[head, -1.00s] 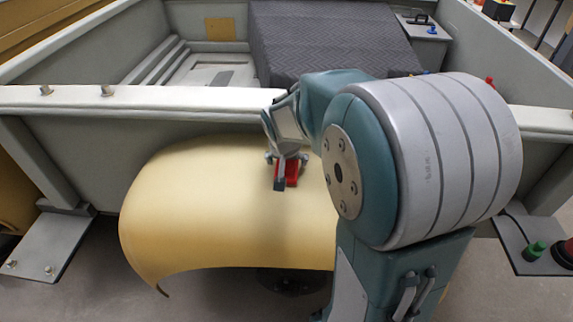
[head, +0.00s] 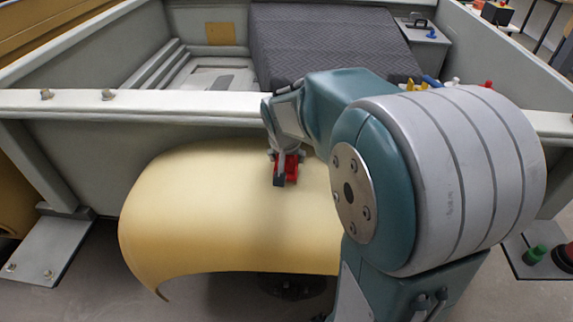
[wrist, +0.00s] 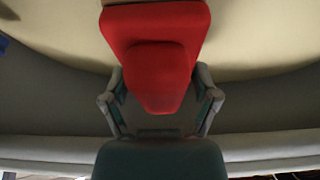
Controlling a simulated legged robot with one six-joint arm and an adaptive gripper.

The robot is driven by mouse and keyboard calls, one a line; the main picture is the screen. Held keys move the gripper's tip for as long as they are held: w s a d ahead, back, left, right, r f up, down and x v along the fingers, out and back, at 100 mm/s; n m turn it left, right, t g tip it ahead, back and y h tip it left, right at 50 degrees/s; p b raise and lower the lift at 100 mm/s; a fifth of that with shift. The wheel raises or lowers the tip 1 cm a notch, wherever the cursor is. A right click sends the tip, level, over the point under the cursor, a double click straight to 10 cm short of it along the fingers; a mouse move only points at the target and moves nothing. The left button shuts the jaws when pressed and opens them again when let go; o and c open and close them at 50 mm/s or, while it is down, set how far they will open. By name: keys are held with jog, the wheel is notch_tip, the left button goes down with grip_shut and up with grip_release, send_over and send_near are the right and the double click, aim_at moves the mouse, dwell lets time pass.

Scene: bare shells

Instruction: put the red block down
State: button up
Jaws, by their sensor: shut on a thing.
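The red block (head: 291,167) is in my gripper (head: 285,172), over the top of a curved yellow fender-like shell in the head view. The block also shows large in the wrist view (wrist: 152,50), between the two fingers of my gripper (wrist: 160,95). The gripper is shut on the block. Part of the block is hidden by the fingers in the head view. I cannot tell whether the block touches the yellow shell (head: 200,205).
Behind the shell is a grey, open-topped body with a pale top rail (head: 180,103). A dark quilted cover (head: 325,45) lies inside it. Coloured small items stand at the right, including a green knob (head: 535,254). The shell's left top is clear.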

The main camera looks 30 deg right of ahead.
aim_at(293, 160)
jog(key=s+r, duration=0.1)
jog(key=r, duration=0.1)
jog(key=s+a+r, duration=0.1)
jog(key=s+r, duration=0.3)
jog(key=r, duration=0.1)
jog(key=shift+s+a, duration=0.1)
jog(key=shift+a, duration=0.2)
jog(key=s+a+r, duration=0.2)
jog(key=s+r, duration=0.1)
jog(key=s, duration=0.5)
jog(key=shift+s+a+r, duration=0.2)
